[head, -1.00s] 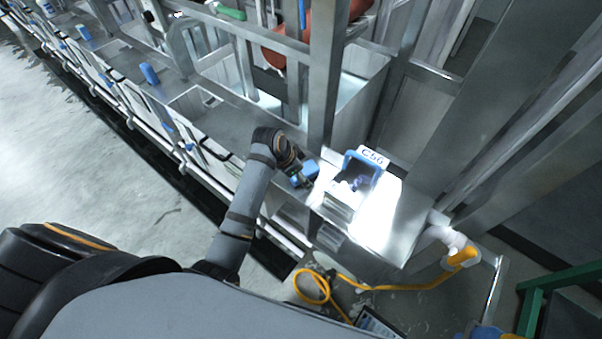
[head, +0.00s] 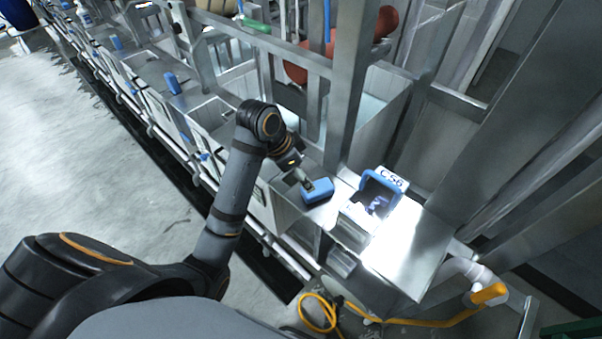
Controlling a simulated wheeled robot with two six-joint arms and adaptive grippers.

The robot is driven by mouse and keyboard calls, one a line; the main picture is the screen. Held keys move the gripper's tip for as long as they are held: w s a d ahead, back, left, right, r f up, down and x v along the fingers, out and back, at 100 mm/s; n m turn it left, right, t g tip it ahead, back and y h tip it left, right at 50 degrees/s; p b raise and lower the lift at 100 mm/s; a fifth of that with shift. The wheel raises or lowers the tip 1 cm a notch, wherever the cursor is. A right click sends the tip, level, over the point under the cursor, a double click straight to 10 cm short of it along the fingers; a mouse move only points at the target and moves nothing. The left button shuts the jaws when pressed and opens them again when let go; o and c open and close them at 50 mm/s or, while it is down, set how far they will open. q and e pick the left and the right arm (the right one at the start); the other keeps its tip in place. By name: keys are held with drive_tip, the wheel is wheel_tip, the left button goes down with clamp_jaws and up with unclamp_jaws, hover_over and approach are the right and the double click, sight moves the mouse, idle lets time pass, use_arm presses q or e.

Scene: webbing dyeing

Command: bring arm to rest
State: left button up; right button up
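My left arm reaches in from the lower left in the head view, bent at a raised elbow. Its gripper (head: 308,185) points down and right at the blue block-like piece (head: 317,193) on the metal ledge. The fingertips overlap the blue piece in the picture. I cannot tell whether they touch it or stay above it, or how far apart they are. My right gripper is not in view.
A blue-framed bin labelled C56 (head: 379,197) stands just right of the gripper on a bright metal top. Upright metal posts (head: 352,90) rise behind. A yellow hose (head: 420,321) lies below. Open floor (head: 85,150) is at left.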

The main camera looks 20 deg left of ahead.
use_arm(q)
drive_tip(key=s+a+f+n+y, duration=0.2)
drive_tip(key=s+a+f+n, duration=0.15)
drive_tip(key=s+f, duration=0.35)
drive_tip(key=s+a+f+n+y, duration=0.2)
drive_tip(key=s+a+f+n, duration=0.15)
drive_tip(key=s, duration=0.55)
wheel_tip(320, 180, down, 30)
drive_tip(key=s+a+g+b, duration=0.1)
drive_tip(key=a+b, duration=0.1)
drive_tip(key=b, duration=0.3)
drive_tip(key=s+f+n+g+b, duration=0.1)
drive_tip(key=s+f+b, duration=0.3)
drive_tip(key=s+f, duration=1.5)
wheel_tip(320, 180, down, 4)
drive_tip(key=shift+s+a+b, duration=0.3)
drive_tip(key=shift+s+a, duration=0.05)
drive_tip(key=shift+a, duration=0.1)
